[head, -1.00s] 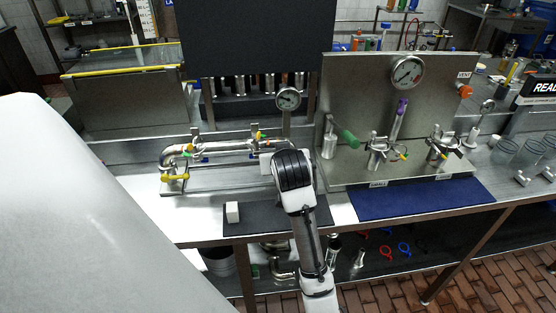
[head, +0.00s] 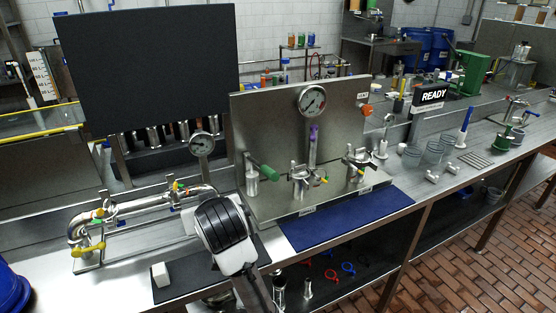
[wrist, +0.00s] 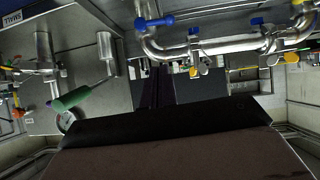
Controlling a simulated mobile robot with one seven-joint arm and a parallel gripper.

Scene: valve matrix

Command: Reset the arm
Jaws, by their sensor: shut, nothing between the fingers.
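My arm comes up from the bottom of the head view. Its white-and-black wrist (head: 225,228) is over the front of the bench, between the pipe assembly and the steel panel. It hides my gripper in the head view. In the wrist view, my gripper (wrist: 156,86) shows as narrow dark fingers, close together, with nothing between them. The steel pipe assembly (head: 143,204) with coloured valve handles is left of my wrist; it also shows at the top of the wrist view (wrist: 215,47). The green-handled valve (head: 262,172) stands right of my wrist, and at left in the wrist view (wrist: 76,96).
A small white block (head: 160,275) lies on a dark mat (head: 185,290) by my wrist. A steel panel (head: 270,115) with a gauge (head: 312,100) stands behind a blue mat (head: 345,220). A READY sign (head: 432,96) and glass beakers (head: 433,152) are farther right.

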